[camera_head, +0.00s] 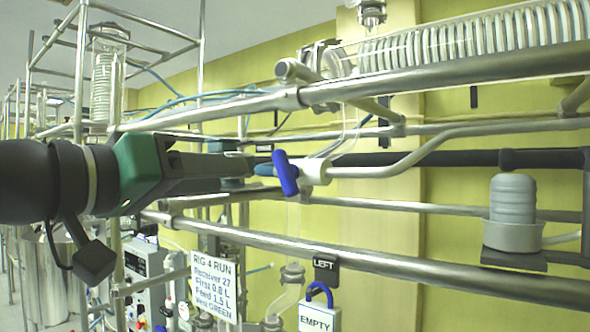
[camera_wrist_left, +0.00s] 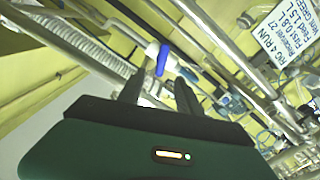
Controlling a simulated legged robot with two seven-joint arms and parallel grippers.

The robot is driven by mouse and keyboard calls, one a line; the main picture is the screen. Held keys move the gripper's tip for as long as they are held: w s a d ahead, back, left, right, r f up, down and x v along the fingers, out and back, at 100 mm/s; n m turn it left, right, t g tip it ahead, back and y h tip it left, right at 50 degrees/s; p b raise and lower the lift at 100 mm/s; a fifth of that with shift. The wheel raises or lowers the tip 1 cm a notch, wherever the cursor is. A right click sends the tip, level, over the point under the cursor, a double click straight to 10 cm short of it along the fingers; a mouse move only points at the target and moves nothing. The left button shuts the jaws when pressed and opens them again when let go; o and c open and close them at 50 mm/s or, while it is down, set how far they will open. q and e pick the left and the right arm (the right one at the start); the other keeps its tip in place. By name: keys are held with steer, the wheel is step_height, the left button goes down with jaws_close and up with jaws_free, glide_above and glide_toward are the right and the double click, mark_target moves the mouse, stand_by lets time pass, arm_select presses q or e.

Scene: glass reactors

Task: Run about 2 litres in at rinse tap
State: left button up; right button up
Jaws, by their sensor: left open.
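A tap with a blue handle (camera_head: 285,172) and a white body (camera_head: 316,171) sits on a bent metal pipe in the middle of the head view. No label naming it as the rinse tap is readable. My left gripper (camera_head: 250,166) reaches in from the left, its fingertips close to the blue handle. In the left wrist view its two dark fingers (camera_wrist_left: 158,92) stand apart with nothing held between them. The blue handle (camera_wrist_left: 162,58) shows just beyond the fingertips there; contact cannot be told. My right gripper is not in view.
Metal rails (camera_head: 350,260) run across in front and above. A "LEFT" plate (camera_head: 326,268), an "EMPTY" tag (camera_head: 317,318) and a "RIG 4 RUN" sign (camera_head: 213,287) hang below. A ribbed coil (camera_head: 480,38) lies above. A grey ribbed part (camera_head: 513,205) stands at right.

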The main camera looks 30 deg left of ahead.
arm_select(q)
steer(key=p, duration=0.3)
glide_toward(281, 174)
steer(key=w+p, duration=0.2)
steer(key=w, duration=0.7)
steer(key=shift+w+d+p, duration=0.2)
steer(key=shift+w+p, duration=0.15)
steer(key=shift+w+d, duration=0.1)
steer(key=shift+w, duration=0.1)
steer(key=shift+d, duration=0.1)
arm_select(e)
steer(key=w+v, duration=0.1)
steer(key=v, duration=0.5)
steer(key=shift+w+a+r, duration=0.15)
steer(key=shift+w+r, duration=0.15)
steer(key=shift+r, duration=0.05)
